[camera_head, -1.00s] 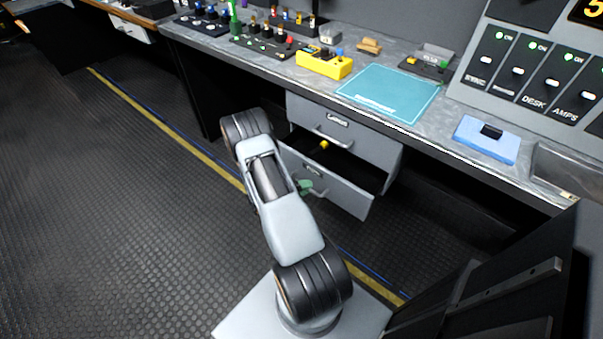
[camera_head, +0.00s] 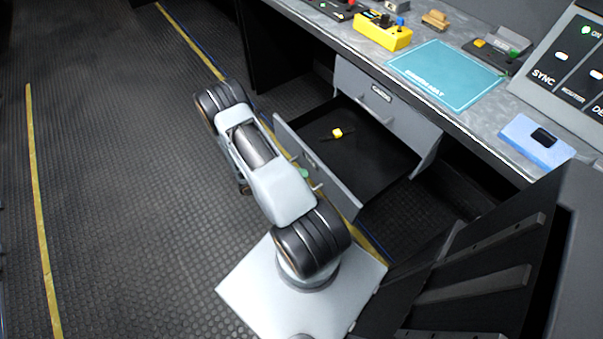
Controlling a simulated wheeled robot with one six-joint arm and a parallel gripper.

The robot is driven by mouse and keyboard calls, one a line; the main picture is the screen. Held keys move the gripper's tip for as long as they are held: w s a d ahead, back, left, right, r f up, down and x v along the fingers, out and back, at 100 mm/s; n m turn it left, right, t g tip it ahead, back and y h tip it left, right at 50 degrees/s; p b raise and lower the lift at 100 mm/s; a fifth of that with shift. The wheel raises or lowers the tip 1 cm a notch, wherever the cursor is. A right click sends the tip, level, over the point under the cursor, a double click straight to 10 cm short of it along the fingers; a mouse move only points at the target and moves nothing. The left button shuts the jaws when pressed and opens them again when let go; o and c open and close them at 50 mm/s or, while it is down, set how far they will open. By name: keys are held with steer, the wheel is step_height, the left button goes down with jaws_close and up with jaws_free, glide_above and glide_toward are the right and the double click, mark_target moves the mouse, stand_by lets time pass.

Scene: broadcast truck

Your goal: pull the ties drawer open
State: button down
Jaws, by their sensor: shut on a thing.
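The lower drawer under the desk, taken as the ties drawer (camera_head: 340,189), is pulled well out, and its dark inside shows. A small yellow-and-black item (camera_head: 337,133) lies in it. Its front panel has a handle (camera_head: 318,186) on the outer face. My gripper (camera_head: 303,173) is mostly hidden behind my arm; only a small green part shows at the handle. It is shut on the handle. The drawer's label is too small and covered to read.
The upper drawer (camera_head: 387,105) is closed. The desk above holds a teal mat (camera_head: 447,74), a yellow box (camera_head: 383,31) and a blue pad (camera_head: 537,140). Open floor (camera_head: 120,170) lies to the left. A dark rack stands close at the right.

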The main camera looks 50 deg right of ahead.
steer(key=c, duration=1.2)
jaws_free()
steer(key=shift+o, duration=0.2)
steer(key=shift+a, duration=0.1)
steer(key=v, duration=1.3)
steer(key=shift+w+a, duration=0.2)
steer(key=shift+a, duration=0.1)
steer(key=shift+r, duration=0.1)
